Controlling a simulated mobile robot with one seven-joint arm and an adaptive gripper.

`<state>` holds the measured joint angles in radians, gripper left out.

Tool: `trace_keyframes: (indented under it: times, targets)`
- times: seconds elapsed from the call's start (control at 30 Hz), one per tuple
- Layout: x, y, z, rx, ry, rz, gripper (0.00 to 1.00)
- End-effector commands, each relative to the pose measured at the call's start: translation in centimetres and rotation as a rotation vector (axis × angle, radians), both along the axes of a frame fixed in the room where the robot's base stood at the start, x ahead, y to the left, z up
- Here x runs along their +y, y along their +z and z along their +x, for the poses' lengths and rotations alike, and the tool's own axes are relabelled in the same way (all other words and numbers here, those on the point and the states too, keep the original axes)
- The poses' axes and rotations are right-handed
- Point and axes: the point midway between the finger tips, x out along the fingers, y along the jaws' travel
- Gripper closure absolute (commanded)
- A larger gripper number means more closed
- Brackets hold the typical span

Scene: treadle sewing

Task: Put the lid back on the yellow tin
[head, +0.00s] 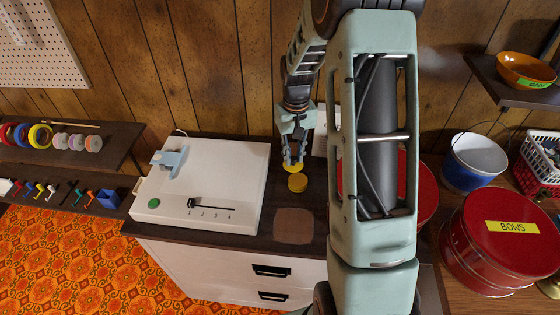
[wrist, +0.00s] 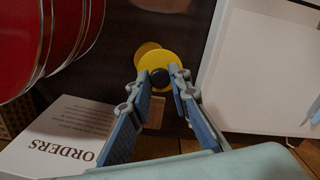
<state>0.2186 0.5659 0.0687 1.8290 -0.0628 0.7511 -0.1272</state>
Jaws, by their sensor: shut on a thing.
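My gripper (head: 293,158) is shut on the dark knob (wrist: 162,77) of a round yellow lid (wrist: 165,60). The lid also shows in the head view (head: 292,166), just under the fingertips. The yellow tin (head: 297,184) stands on the dark counter, slightly nearer the front than the lid. In the wrist view the tin (wrist: 145,48) is a duller yellow round, partly hidden behind the lid. The lid looks held above the counter and offset from the tin; I cannot tell the exact gap.
A white machine (head: 208,190) with a green button and numbered slider stands left of the tin. Red round tins (head: 505,240) stand to the right. A white ORDERS box (wrist: 70,135) lies close by. A brown square patch (head: 294,226) marks the counter in front.

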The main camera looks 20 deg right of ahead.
Motion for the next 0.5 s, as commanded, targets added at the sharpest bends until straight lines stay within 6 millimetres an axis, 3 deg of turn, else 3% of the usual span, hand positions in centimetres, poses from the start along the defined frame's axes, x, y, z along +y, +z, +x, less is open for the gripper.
trace_keyframes:
  times: [0.03,0.1,0.5]
  targets:
    - [-0.8,-1.3,0.4,-0.001,-0.003,0.002,0.99]
    - [-1.5,-2.0,0.8,-0.002,-0.002,0.005,0.99]
    - [-2.4,-3.6,1.2,-0.003,0.000,0.006,0.99]
